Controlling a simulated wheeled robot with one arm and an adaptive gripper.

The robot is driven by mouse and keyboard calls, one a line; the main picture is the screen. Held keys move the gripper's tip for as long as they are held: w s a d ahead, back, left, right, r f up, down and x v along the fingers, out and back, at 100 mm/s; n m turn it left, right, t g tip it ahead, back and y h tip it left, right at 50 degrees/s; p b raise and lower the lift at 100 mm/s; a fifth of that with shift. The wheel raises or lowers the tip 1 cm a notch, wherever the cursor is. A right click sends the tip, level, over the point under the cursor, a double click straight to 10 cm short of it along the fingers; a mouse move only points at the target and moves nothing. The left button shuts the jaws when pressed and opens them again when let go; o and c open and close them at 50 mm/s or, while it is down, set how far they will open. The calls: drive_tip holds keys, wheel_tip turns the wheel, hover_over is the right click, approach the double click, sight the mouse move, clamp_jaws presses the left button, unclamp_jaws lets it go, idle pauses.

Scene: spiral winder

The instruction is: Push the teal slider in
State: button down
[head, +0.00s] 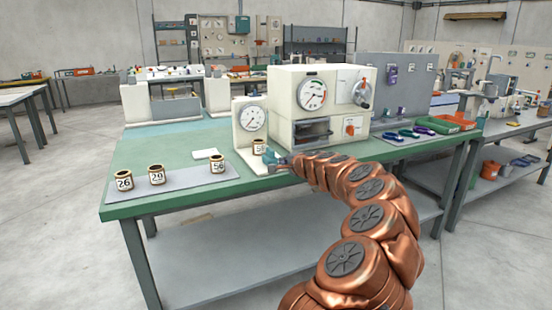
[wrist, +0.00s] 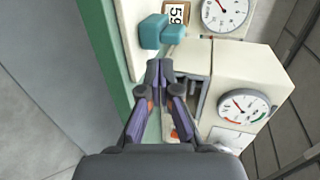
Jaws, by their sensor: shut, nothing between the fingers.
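The teal slider (head: 267,161) is on the low cream base in front of the small dial gauge (head: 253,118), next to a tin marked 58 or 59 (head: 259,147). In the wrist view the slider (wrist: 152,31) shows as a larger teal block with a smaller teal piece at its right. My gripper (wrist: 159,66) is shut and empty, its fingertips just below the slider in that view. I cannot tell whether they touch it. In the head view my gripper (head: 286,163) is at the slider's right, small and partly hidden by my arm.
A cream machine (head: 290,84) with a large dial stands right of the gauge. Tins marked 26 (head: 125,182), 29 (head: 156,175) and 56 (head: 217,163) stand on a grey mat (head: 185,182) at the left. Pliers (head: 408,134) and trays (head: 443,125) lie at the right.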

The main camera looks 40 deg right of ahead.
sight(272, 156)
drive_tip(key=shift+r+x, duration=0.15)
drive_tip(key=shift+x, duration=1.3)
drive_tip(key=shift+r+x, duration=0.15)
drive_tip(key=shift+x, duration=1.3)
drive_tip(key=shift+w+d, duration=0.2)
drive_tip(key=shift+w, duration=0.5)
